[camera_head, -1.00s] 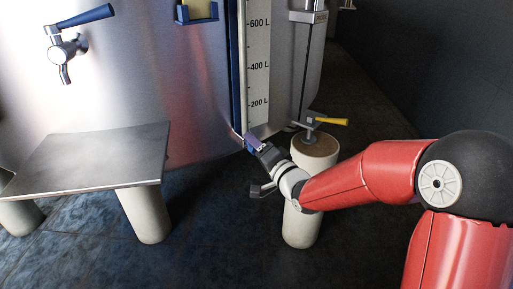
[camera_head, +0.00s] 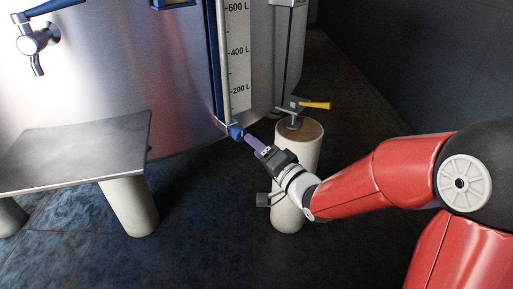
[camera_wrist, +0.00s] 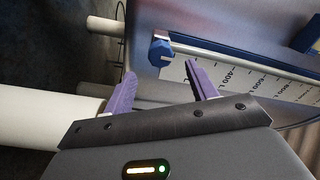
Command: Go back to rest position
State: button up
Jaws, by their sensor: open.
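My gripper (camera_head: 254,142) is at the end of my red arm, near the lower end of the level gauge (camera_head: 237,60) on the steel tank (camera_head: 130,70). In the wrist view its two purple fingers (camera_wrist: 161,88) stand apart with nothing between them. The blue fitting (camera_wrist: 161,50) at the foot of the gauge lies beyond the fingertips; in the head view it shows just up and left of them (camera_head: 235,131). A gap seems to lie between them, though contact is hard to judge.
A white post (camera_head: 290,205) with a yellow-handled valve (camera_head: 314,105) stands right behind my wrist. A steel shelf (camera_head: 75,155) on thick legs and a blue-handled tap (camera_head: 38,40) are at left. Dark floor (camera_head: 205,220) is open between them.

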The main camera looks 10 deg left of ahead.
jog(key=s+d+r+n+h, duration=0.1)
jog(key=s+d+r+h, duration=0.1)
jog(key=d+h, duration=1.2)
jog(key=s+d+n+g, duration=0.1)
jog(key=s+d+g, duration=0.2)
jog(key=s+d, duration=0.3)
jog(key=s+d+f+g, duration=0.1)
jog(key=s+d+g, duration=0.2)
jog(key=s+d, duration=0.4)
jog(key=s, duration=0.7)
jog(key=shift+s+n, duration=0.25)
jog(key=shift+n, duration=0.15)
